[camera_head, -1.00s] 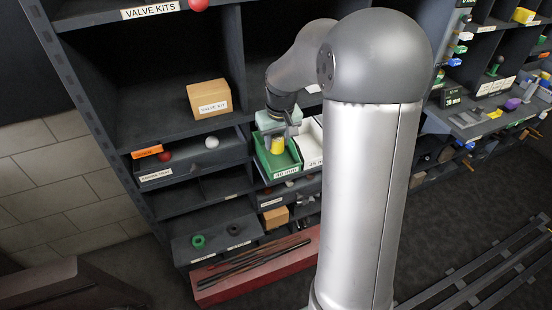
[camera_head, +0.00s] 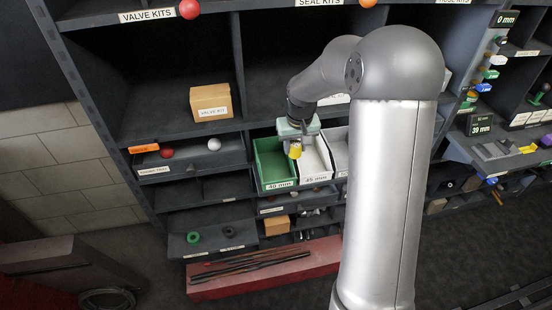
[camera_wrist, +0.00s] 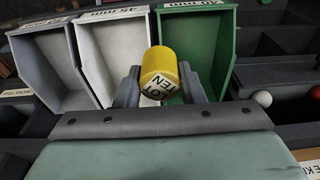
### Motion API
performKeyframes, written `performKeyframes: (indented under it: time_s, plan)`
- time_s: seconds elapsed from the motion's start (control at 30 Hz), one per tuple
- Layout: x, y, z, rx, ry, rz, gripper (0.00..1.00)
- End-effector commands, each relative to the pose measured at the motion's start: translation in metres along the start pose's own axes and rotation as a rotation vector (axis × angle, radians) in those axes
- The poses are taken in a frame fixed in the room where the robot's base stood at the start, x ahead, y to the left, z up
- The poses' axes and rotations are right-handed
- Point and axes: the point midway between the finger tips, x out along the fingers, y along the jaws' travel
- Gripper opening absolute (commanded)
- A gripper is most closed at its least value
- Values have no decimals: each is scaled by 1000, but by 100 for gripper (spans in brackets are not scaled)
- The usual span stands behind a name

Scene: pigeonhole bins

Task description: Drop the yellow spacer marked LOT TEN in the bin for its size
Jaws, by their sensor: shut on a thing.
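My gripper (camera_head: 296,143) is shut on the yellow spacer (camera_head: 295,150), a short cylinder, and holds it above the bins. In the wrist view the spacer (camera_wrist: 160,72) shows the words LOT TEN between the two fingers. The green bin (camera_head: 263,172), labelled 40 mm, is at the left of the row. The white bin (camera_head: 314,176), labelled 45 mm, stands beside it. In the head view the spacer is in front of the white bin's left side, near the green bin. A third, pale bin (camera_head: 338,147) is at the right, partly hidden by my arm.
A cardboard box (camera_head: 211,102) sits on the shelf above left. A shelf (camera_head: 185,168) left of the bins holds a red ball, a white ball and an orange block. Dividers separate the compartments.

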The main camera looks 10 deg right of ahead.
Motion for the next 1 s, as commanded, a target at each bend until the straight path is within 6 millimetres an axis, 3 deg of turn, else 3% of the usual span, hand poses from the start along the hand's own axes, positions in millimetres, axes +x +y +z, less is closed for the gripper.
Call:
performKeyframes:
  time_s: [0.1,0.33,0.63,0.8,1.0]
  plan:
    - [15,-24,-18,-5,-3,-2,9]
    - [59,-45,-32,-1,-2,0,9]
    - [80,-56,-40,-1,-2,1,9]
    - [104,-54,-35,1,-2,1,9]
    - [107,-54,-35,1,1,1,9]
